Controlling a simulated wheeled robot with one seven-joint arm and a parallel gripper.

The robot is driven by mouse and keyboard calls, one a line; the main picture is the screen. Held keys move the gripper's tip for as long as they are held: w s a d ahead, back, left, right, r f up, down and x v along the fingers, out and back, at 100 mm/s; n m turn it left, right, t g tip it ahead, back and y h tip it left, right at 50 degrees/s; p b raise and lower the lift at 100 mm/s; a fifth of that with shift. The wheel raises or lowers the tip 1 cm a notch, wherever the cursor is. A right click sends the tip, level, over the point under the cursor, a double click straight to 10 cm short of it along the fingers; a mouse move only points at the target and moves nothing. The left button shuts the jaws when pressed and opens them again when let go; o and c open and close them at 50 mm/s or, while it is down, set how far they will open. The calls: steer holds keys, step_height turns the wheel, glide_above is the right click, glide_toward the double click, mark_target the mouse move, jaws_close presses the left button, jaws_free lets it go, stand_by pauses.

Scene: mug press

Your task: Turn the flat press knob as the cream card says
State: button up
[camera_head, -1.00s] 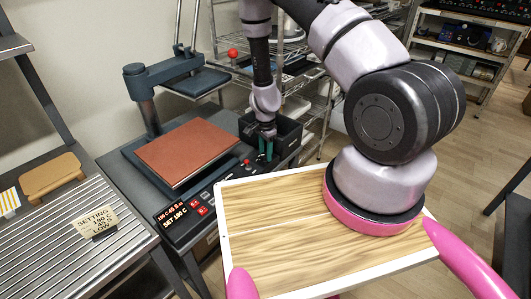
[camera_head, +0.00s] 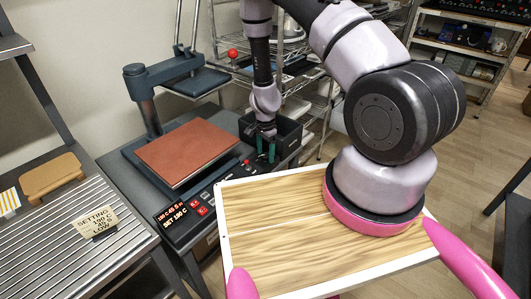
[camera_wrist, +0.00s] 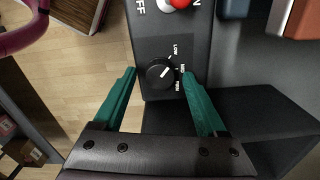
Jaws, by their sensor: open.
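The cream card (camera_head: 97,222) stands on the slatted rack at left; it reads SETTING, 190 C, 45 S, LOW, in small print. The flat press (camera_head: 187,149) has a red-brown pad and a dark front panel. Its black round knob (camera_wrist: 160,73) sits on that panel, with LOW, a middle label and HIGH along its right side. The knob's pale mark points up and right, roughly towards LOW. My gripper (camera_head: 265,154) is over the panel's right end. In the wrist view my gripper (camera_wrist: 161,88) is open, its green fingers either side of the knob, apart from it.
The press display (camera_head: 178,212) is lit and shows SET 190 C. A red and white ON/OFF switch (camera_wrist: 180,3) sits beside the knob. A dark open bin (camera_head: 288,130) stands close to my gripper. Wire shelves rise behind.

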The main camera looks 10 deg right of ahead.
step_height(320, 180, up, 11)
stand_by(0.5)
steer(key=shift+f, duration=0.1)
step_height(320, 180, up, 13)
steer(key=n+t+y, duration=0.1)
steer(key=y, duration=0.1)
glide_above(265, 154)
steer(key=a, duration=0.2)
step_height(265, 154, up, 16)
steer(key=s+d+n+t+y, duration=0.1)
steer(key=s+n+t+y, duration=0.1)
steer(key=s+n, duration=0.1)
steer(key=s+d+r+n+t+h, duration=0.1)
steer(key=s+d+r+n+t, duration=0.1)
steer(key=s+r, duration=0.7)
steer(key=s+d+r+n+t+h, duration=0.1)
steer(key=s+d+r, duration=0.3)
steer(key=s+r, duration=0.4)
steer(key=shift+s+r+n+t, duration=0.35)
steer(key=shift+s+n+t, duration=0.25)
steer(key=shift+s+n, duration=0.2)
